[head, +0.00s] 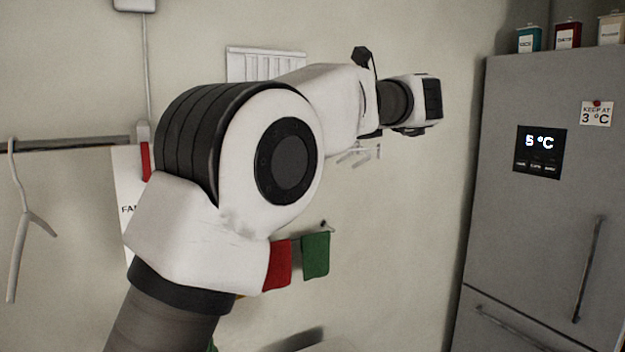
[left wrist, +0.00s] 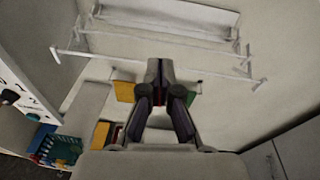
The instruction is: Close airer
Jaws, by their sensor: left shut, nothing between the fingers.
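The white airer (head: 265,64) is on the wall in the head view, with its middle and right part hidden behind my left arm. In the left wrist view the airer (left wrist: 165,22) spans the top, with a long front bar standing out from its back panel, so it looks folded out. My left gripper (left wrist: 160,72) is shut and empty. In the left wrist view its tips overlap the airer's front bar; I cannot tell whether they touch it. In the head view the fingers are hidden behind my wrist. My right gripper is in neither view.
Red (head: 278,264) and green (head: 315,255) cloths hang on the wall below the airer. A grey fridge (head: 540,220) stands at the right. A rail (head: 70,144) with a white hanger (head: 22,225) is at the left. The wall between arm and fridge is bare.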

